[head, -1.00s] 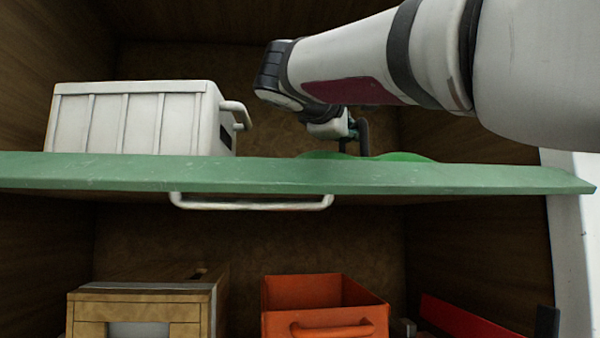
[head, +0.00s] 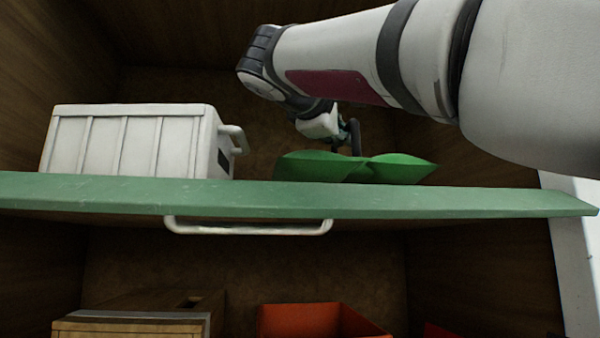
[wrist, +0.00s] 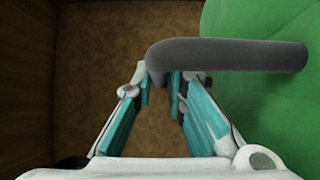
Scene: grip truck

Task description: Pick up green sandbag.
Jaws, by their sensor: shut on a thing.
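The green sandbag (head: 400,168) is in the head view, above the shelf's front edge. Its underside is at or behind that edge, so I cannot tell how far it is from the shelf top. In the wrist view the sandbag (wrist: 265,110) fills the right side, with its dark grey handle (wrist: 235,54) crossing to the middle. My gripper (wrist: 168,85) is shut on the left end of this handle. In the head view my gripper (head: 342,130) is just above the middle of the bag.
A white ribbed bin (head: 125,142) stands on the green-edged shelf (head: 300,198), left of the sandbag. A metal handle (head: 250,230) shows under the shelf edge. Below are a wooden box (head: 130,328) and an orange bin (head: 300,320). Wooden walls enclose both sides.

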